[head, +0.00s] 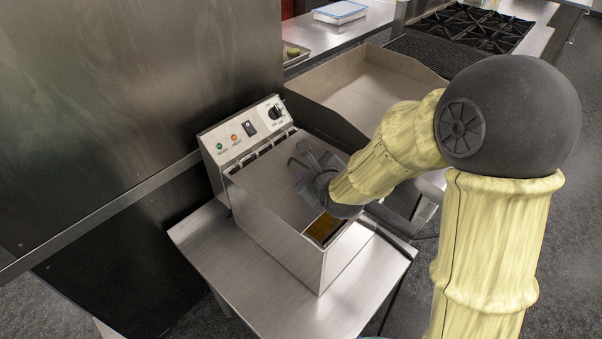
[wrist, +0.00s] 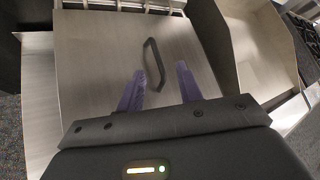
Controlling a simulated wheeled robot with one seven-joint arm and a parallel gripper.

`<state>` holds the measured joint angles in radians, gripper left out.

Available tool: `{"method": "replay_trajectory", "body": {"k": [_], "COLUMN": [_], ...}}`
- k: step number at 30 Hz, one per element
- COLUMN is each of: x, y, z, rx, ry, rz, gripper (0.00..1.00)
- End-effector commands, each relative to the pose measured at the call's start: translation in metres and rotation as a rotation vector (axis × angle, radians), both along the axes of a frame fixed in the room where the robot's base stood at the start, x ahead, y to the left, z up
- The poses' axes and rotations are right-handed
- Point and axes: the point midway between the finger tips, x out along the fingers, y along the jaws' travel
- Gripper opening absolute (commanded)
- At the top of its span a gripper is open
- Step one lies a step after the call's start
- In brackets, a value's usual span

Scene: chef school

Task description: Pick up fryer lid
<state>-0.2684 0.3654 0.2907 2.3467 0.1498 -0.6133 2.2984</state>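The fryer lid (wrist: 95,52) is a flat brushed-metal plate lying on top of the fryer, with a dark bar handle (wrist: 154,63) on it. In the head view the lid (head: 268,183) covers most of the fryer (head: 294,253); an amber opening (head: 323,228) shows at its front right corner. My gripper (head: 303,165) is over the lid. In the wrist view its two purple fingers (wrist: 162,84) are spread apart and empty. I cannot tell the exact height of the fingers above the lid.
The fryer's control panel (head: 243,137) with a knob and lights stands at its back. A steel table (head: 210,240) is under the fryer. A large metal basin (head: 375,87) is behind to the right. A tall steel wall (head: 140,90) stands on the left.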

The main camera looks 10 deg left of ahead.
Motion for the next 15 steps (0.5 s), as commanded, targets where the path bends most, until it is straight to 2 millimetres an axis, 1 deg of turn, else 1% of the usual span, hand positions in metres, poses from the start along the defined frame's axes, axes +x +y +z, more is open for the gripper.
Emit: {"method": "replay_trajectory", "body": {"k": [10,15], "x": [0.028,0.035], "y": [0.019,0.022], "z": [-0.021,-0.026], "rx": [-0.001,0.000], "ry": [0.001,-0.001], "rz": [0.002,0.001], "gripper": [0.36,0.36]}}
